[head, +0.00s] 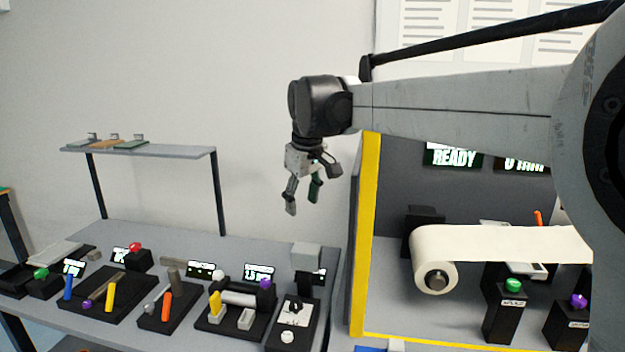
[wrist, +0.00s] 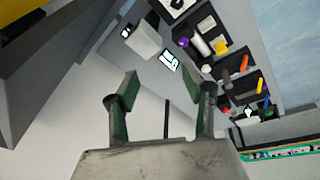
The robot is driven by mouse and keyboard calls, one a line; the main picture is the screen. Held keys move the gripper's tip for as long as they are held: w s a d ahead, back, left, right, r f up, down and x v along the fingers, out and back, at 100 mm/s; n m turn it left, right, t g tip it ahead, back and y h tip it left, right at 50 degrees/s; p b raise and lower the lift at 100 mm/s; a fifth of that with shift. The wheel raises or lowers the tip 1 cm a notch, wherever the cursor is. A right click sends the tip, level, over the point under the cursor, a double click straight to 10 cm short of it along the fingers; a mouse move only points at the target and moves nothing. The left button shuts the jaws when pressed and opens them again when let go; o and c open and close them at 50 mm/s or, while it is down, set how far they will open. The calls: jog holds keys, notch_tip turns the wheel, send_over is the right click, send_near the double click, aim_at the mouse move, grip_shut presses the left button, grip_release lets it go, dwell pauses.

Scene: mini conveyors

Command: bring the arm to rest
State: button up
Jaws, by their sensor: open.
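My gripper (head: 303,190) hangs from the raised arm in the head view, its fingers spread apart and pointing down. It is in the air above the right part of the grey table, in front of the pale wall, with nothing between its fingers. In the wrist view, my gripper (wrist: 158,95) shows two green-padded fingers, open and empty, with the wall behind them. Neither finger touches anything.
The grey table (head: 190,240) carries several black control stations with coloured levers and buttons. A shelf (head: 185,151) stands behind them. To the right, a yellow-edged enclosure (head: 366,230) holds a cream conveyor belt (head: 490,243). The air left of my gripper is clear.

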jog(key=s+d+f+m+t, duration=0.15)
jog(key=s+d+m, duration=0.25)
jog(key=s+d, duration=1.1)
jog(key=s+d+f+m+t, duration=0.1)
jog(key=s+d+f+m, duration=0.1)
jog(key=s+f, duration=0.3)
jog(key=s+d+f+m+t+h, duration=0.1)
jog(key=s+d+f, duration=0.4)
jog(key=s, duration=0.7)
jog(key=shift+s+d+f+m+t, duration=0.2)
jog(key=shift+f+m+t, duration=0.25)
jog(key=shift+f+m, duration=0.4)
jog(key=shift+r, duration=0.15)
